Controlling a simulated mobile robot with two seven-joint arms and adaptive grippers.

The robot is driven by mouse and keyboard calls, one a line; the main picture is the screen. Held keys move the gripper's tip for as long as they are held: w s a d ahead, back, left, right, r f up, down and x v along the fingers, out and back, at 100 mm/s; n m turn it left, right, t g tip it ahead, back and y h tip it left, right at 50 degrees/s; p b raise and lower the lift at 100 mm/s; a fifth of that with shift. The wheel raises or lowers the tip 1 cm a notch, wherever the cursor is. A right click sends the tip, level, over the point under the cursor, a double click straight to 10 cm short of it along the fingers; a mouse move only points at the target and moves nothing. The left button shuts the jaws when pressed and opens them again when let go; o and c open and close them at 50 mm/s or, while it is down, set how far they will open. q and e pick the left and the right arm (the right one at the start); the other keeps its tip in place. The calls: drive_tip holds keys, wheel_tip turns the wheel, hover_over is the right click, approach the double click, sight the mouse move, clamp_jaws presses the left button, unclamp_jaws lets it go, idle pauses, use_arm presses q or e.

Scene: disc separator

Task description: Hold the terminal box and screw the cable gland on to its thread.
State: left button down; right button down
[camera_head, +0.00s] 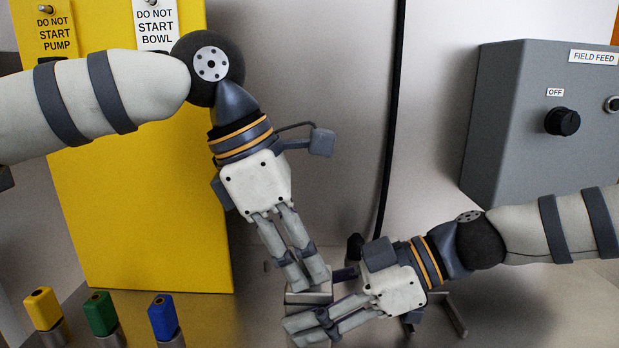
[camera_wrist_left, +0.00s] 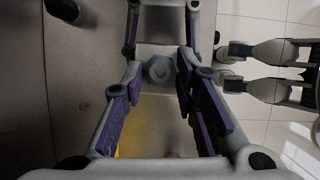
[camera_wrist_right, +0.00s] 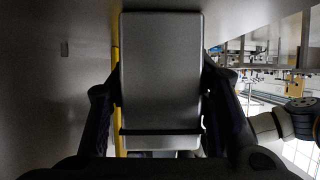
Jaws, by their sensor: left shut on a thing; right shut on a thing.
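The terminal box (camera_wrist_right: 160,72) is a grey box that fills the middle of the right wrist view, between my right gripper's fingers. In the head view a pale part of it (camera_head: 308,298) shows below the left fingertips. My right gripper (camera_head: 307,329) is shut on it from the right. The cable gland (camera_wrist_left: 159,70) is a grey hexagonal piece between the fingers of my left gripper (camera_head: 307,279), which is shut on it from above. The gland lines up over the box. Fingers hide the joint, so I cannot tell how far the thread is engaged.
A yellow panel (camera_head: 140,210) with two hanging tags stands behind on the left. Yellow (camera_head: 43,309), green (camera_head: 101,313) and blue (camera_head: 163,317) padlock-like pieces stand at the front left. A grey field-feed box (camera_head: 530,150) with a black knob is on the right wall.

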use_arm(q)
drive_tip(key=m, duration=0.1)
drive_tip(key=f+m+g, duration=0.1)
drive_tip(key=m, duration=0.1)
drive_tip(key=shift+w, duration=0.1)
use_arm(e)
drive_tip(key=shift+f, duration=0.15)
use_arm(q)
drive_tip(key=shift+d+m+g+y, duration=0.1)
drive_tip(key=shift+m+g+y, duration=0.2)
drive_tip(key=shift+m+g, duration=0.55)
drive_tip(key=shift+w+m, duration=0.1)
drive_tip(key=shift+m, duration=0.55)
drive_tip(key=shift+w+m+g+y, duration=0.1)
drive_tip(key=shift+m+g+y, duration=0.2)
drive_tip(key=shift+m, duration=0.8)
drive_tip(key=c, duration=1.3)
unclamp_jaws()
drive_tip(key=shift+r, duration=0.2)
